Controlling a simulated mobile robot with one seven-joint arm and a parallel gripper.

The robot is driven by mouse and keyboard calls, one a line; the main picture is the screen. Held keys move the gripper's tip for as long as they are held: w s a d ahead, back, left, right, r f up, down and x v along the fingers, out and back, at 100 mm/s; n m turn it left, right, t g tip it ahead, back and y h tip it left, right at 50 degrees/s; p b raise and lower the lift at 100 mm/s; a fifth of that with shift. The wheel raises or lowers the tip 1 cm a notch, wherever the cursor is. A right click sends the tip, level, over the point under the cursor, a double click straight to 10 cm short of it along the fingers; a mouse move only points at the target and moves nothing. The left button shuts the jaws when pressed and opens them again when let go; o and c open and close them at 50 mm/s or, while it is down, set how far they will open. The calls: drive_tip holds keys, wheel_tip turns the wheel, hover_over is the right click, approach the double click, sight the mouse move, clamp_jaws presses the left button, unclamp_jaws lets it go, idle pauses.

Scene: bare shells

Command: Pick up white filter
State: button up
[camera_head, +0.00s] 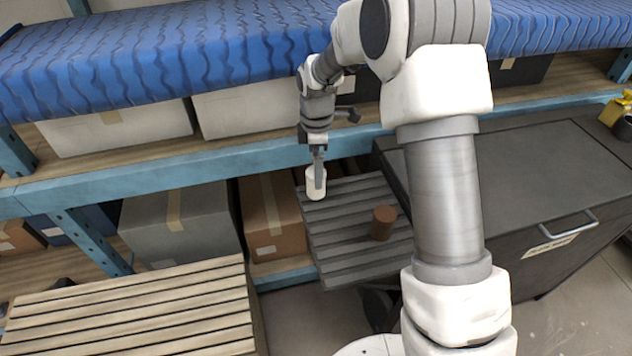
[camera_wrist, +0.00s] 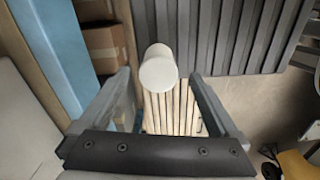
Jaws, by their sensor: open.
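The white filter (camera_head: 316,186) is a short white cylinder at the left edge of the grey slatted surface (camera_head: 345,225) in the head view. My gripper (camera_head: 318,165) points down at it from above, with a finger overlapping it in the picture. In the wrist view the filter (camera_wrist: 158,68) shows its round end between my open gripper's fingers (camera_wrist: 160,78), with visible gaps to either side. Its lower end is partly hidden, and I cannot tell whether it rests on the slats.
A brown cylinder (camera_head: 383,222) stands on the grey slats to the right. A blue shelf beam (camera_head: 180,160) runs behind my gripper, with cardboard boxes (camera_head: 270,215) below. A wooden slatted crate (camera_head: 130,310) is front left. A dark lidded chest (camera_head: 530,180) is right.

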sight(312, 193)
drive_tip(key=shift+w+f, duration=0.1)
drive_tip(key=shift+f, duration=2.65)
drive_tip(key=c, duration=1.5)
drive_tip(key=shift+r, duration=0.1)
